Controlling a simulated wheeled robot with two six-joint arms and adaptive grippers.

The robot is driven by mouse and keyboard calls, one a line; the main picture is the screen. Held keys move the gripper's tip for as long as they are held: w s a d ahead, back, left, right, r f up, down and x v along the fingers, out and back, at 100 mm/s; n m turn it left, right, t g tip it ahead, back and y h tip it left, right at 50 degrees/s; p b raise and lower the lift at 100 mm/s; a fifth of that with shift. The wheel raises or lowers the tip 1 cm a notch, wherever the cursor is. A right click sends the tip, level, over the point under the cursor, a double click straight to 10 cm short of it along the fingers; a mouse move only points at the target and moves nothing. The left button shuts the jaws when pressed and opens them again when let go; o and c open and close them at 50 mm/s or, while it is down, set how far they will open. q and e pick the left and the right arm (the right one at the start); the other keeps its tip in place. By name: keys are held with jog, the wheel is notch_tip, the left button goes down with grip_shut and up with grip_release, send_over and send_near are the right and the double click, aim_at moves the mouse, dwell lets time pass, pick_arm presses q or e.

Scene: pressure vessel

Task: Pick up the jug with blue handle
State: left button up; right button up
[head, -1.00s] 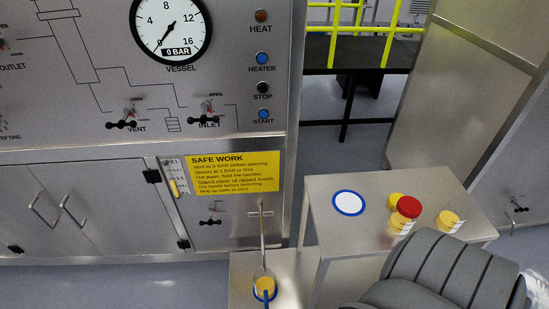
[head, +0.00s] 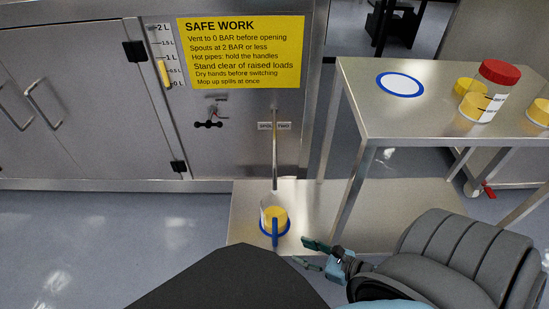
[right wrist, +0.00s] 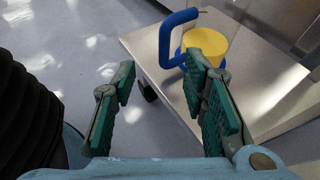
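The jug with blue handle (head: 268,212) stands upright on a low metal shelf (head: 248,190), under a thin spout (head: 275,150). It holds something yellow, and its blue handle (head: 275,234) faces me. My right gripper (head: 312,254) is to the right of the jug and slightly nearer me, apart from it. In the right wrist view, the gripper (right wrist: 160,95) is open with nothing between its green-padded fingers. There the jug (right wrist: 207,42) is beyond the right finger, with its handle (right wrist: 167,42) toward the middle. My left gripper is not in view.
A metal table (head: 400,115) stands right of the jug, with a blue-ringed white disc (head: 400,84), a red-lidded jar (head: 499,73) and yellow containers on it. Its leg (head: 352,195) rises near the shelf. The steel cabinet (head: 90,100) closes the back. Floor (head: 120,240) is clear at left.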

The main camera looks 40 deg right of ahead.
aim_at(275, 238)
jog(key=b+x, duration=0.1)
jog(key=x, duration=0.3)
jog(key=b+x, duration=0.1)
jog(key=x, duration=0.3)
jog(key=b+x, duration=0.1)
jog(key=x, duration=0.3)
jog(key=shift+w+d+r, duration=0.1)
jog(key=shift+w+d, duration=0.15)
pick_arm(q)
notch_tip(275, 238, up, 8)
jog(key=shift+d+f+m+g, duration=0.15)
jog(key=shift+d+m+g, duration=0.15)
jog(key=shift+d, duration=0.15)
pick_arm(e)
grip_shut()
